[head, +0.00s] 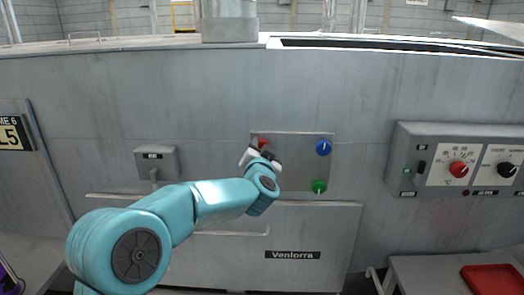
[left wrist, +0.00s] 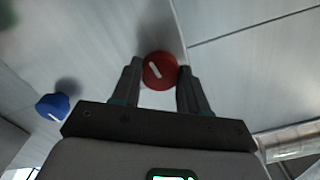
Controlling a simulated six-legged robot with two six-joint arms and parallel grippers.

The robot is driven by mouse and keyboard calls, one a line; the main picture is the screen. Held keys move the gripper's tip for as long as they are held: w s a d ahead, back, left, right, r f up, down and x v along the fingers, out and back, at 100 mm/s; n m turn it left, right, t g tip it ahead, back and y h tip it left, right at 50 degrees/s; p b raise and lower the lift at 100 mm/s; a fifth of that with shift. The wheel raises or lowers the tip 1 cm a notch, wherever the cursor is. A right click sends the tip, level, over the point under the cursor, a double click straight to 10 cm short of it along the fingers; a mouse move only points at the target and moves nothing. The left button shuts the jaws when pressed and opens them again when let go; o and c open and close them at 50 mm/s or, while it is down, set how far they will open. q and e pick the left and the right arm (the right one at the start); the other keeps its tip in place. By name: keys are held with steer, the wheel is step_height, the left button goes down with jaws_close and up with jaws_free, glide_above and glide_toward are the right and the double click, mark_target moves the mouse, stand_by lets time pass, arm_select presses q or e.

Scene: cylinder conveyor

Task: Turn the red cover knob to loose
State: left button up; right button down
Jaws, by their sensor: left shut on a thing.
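The red cover knob (left wrist: 157,72) sits on a grey metal panel and has a white pointer line on its face. In the left wrist view it lies between the two fingers of my left gripper (left wrist: 160,75), which is shut on it. In the head view my left gripper (head: 262,156) reaches the upper left of the cover plate (head: 290,183), and only a bit of the red knob (head: 263,143) shows past it. My right gripper is not in view.
A blue knob (head: 323,147) and a green knob (head: 319,186) are on the same plate, right of my gripper. A control box (head: 455,185) with a red and a black knob is at the right. A red tray (head: 492,280) lies on a bench at the lower right.

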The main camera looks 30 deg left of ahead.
arm_select(q)
steer(key=shift+f+n+b, duration=0.15)
steer(key=shift+n+b, duration=3.1)
steer(key=shift+n, duration=5.15)
steer(key=shift+f+n+b, duration=0.1)
steer(key=shift+n+b, duration=3.15)
steer(key=shift+n, duration=5.15)
steer(key=o, duration=1.1)
steer(key=shift+r, duration=0.1)
steer(key=shift+c, duration=0.2)
